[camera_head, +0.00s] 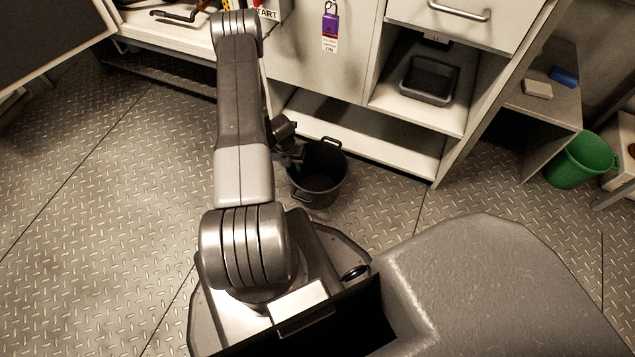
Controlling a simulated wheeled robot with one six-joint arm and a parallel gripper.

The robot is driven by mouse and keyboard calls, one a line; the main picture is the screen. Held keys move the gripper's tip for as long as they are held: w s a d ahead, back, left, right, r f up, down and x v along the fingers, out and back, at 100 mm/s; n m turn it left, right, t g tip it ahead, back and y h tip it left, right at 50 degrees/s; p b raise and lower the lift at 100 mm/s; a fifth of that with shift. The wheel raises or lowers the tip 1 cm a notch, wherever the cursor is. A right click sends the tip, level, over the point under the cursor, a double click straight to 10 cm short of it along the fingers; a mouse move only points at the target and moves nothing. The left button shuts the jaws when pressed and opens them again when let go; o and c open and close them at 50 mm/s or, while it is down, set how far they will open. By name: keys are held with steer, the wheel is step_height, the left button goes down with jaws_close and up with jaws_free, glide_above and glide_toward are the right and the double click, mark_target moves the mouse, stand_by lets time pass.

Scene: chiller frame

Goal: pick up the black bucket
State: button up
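The black bucket (326,181) stands upright on the metal floor in front of the cabinet, right of my arm. It has a handle on its far rim and another on its near rim. My gripper (295,157) is at the bucket's upper left rim, partly hidden behind my arm. It is small and dark here. I cannot tell whether its fingers touch the rim or whether they are open or shut.
The cabinet's low white shelf (365,137) is close behind the bucket. A grey tray (430,80) sits on a shelf above. A purple padlock (330,25) hangs on the cabinet door. A green bucket (581,160) stands at the far right. The left floor is clear.

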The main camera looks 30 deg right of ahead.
steer(key=shift+f, duration=0.5)
jaws_close()
steer(key=shift+r, duration=0.1)
stand_by(0.9)
